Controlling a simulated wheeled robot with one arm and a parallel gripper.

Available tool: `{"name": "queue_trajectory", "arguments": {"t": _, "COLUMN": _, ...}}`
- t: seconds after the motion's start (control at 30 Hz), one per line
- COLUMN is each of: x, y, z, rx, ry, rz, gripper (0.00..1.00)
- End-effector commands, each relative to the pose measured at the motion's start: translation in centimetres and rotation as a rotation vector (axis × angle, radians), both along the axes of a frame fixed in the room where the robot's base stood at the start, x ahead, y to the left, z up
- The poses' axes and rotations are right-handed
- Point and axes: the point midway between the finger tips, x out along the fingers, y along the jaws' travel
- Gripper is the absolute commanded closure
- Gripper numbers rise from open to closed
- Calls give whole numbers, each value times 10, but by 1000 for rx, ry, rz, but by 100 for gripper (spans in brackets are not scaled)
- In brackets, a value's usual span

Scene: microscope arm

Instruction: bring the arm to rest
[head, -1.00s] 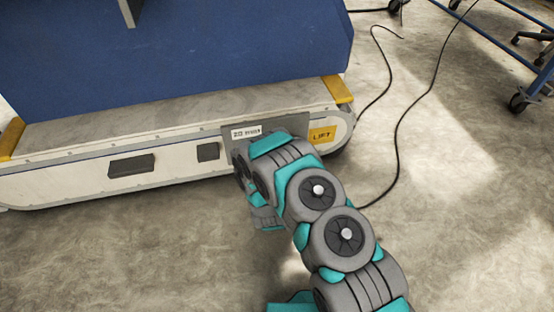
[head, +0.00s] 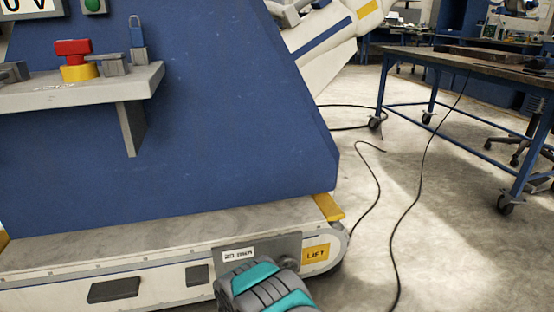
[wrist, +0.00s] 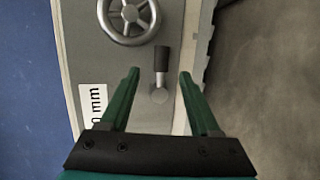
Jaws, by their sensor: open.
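My gripper (wrist: 160,76) shows in the wrist view with its two green fingers spread open and nothing held between them. A small lever with a dark handle (wrist: 162,58) shows in the gap between the fingertips; whether the fingers touch it I cannot tell. My arm (head: 262,288), grey and teal, shows at the bottom edge of the head view, in front of the machine's base. Most of the arm is out of frame there, and the gripper is not visible in that view.
A spoked handwheel (wrist: 130,18) sits above the lever on a pale panel. A blue machine (head: 220,120) stands on a low pale base (head: 75,255). A shelf (head: 75,92) with a red knob juts out at left. Cables (head: 405,215) cross the floor toward a wheeled bench (head: 450,68).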

Motion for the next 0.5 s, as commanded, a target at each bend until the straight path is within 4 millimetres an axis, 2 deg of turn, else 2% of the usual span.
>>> {"name": "queue_trajectory", "arguments": {"t": 0.23, "x": 20, "y": -12, "z": 41, "rx": 205, "ry": 159, "rz": -112, "gripper": 37}}
{"name": "queue_trajectory", "arguments": {"t": 0.5, "x": 19, "y": -26, "z": 88, "rx": 435, "ry": 361, "rz": -242, "gripper": 37}}
